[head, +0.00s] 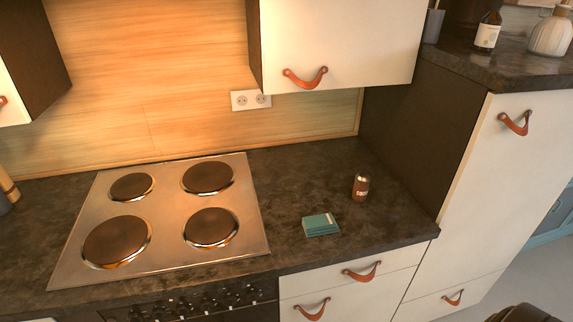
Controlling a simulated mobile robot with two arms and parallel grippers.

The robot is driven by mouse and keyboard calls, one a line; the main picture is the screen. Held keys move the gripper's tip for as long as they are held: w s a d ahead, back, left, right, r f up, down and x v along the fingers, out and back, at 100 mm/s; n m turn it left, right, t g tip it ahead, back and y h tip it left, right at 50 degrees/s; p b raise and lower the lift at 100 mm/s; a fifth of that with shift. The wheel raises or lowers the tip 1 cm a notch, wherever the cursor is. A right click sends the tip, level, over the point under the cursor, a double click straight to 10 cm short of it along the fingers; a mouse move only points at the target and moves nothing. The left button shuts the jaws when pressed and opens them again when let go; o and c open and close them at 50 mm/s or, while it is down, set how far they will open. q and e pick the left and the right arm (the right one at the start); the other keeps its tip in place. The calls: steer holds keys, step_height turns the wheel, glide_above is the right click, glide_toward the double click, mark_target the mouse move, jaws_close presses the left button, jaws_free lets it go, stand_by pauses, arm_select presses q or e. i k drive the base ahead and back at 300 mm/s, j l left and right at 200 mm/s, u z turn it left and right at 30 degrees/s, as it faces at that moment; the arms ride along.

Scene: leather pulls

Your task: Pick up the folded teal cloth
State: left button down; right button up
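The folded teal cloth (321,225) lies flat on the dark stone countertop (300,180), right of the cooktop and close to the counter's front edge. It is a small, roughly rectangular stack with a lighter patch on its top. Nothing covers it. Neither of my grippers can be made out in the head view.
A small brown jar (360,187) stands behind and right of the cloth. A steel cooktop (170,212) with dark plates lies to the left. A tall cabinet (480,180) bounds the counter on the right. A wall cabinet (340,40) hangs above. Counter around the cloth is clear.

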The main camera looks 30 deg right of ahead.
mark_target(324, 224)
steer(key=z, duration=1.2)
